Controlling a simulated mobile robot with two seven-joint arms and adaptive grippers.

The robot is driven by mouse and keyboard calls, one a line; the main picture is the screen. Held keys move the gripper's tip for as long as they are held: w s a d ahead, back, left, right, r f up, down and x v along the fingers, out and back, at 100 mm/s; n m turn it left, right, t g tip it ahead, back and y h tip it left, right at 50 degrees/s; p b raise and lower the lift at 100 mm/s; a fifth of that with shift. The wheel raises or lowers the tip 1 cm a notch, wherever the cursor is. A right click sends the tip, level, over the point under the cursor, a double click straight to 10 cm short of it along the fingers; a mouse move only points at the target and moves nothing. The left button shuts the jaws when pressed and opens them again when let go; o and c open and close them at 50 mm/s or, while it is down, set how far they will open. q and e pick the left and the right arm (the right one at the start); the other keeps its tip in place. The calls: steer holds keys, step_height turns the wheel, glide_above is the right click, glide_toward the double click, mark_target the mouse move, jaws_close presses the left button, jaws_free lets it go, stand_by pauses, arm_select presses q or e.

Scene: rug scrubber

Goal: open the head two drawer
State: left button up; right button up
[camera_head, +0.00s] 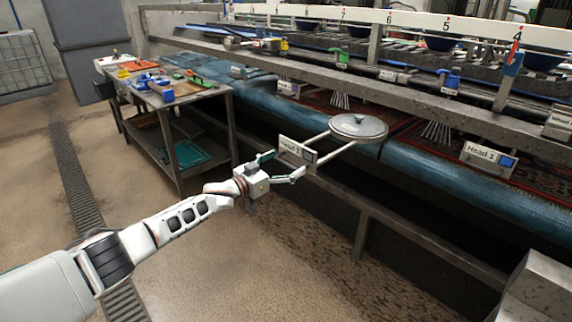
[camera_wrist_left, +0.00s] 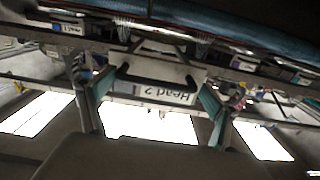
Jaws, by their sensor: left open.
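The head two drawer shows in the head view as a round grey lidded disc (camera_head: 358,127) on a pale bar frame (camera_head: 321,152). It projects over the front of the blue padded roll, with a white label plate (camera_head: 298,150) at its front end. In the left wrist view the plate reads "Head 2" (camera_wrist_left: 180,92), upside down, beside a dark bar handle (camera_wrist_left: 150,79). My left gripper (camera_head: 282,167) is open just in front of the plate. Its green-padded fingers (camera_wrist_left: 156,98) stand to either side of the plate; contact cannot be told. My right gripper is not in view.
The blue roll (camera_head: 435,175) and a metal rail (camera_head: 420,238) run along the machine. A "Head 1" label (camera_head: 483,154) sits to the right. A metal worktable (camera_head: 205,97) with coloured tools stands left. The floor (camera_head: 250,270) in front is clear.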

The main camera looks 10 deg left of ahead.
arm_select(q)
steer(key=v, duration=1.2)
stand_by(0.5)
steer(key=s+d+f+n+y, duration=0.1)
steer(key=s+d+f, duration=0.4)
steer(key=s+f, duration=0.3)
steer(key=s+d+f+y, duration=0.1)
steer(key=s+d+f, duration=0.3)
steer(key=s+f, duration=0.45)
steer(key=s+a+f+g+y, duration=0.1)
steer(key=s+a+f+y, duration=0.1)
steer(key=s, duration=0.5)
steer(key=s+a+f+n+g+y, duration=0.1)
steer(key=s+a+f+y, duration=0.1)
steer(key=s+f, duration=0.3)
steer(key=s+a+f+g+y, duration=0.1)
steer(key=s+f, duration=0.3)
steer(key=s, duration=0.7)
steer(key=shift+a+f+n+g+y, duration=0.2)
steer(key=shift+a+n+g+y, duration=0.2)
steer(key=shift+a, duration=0.15)
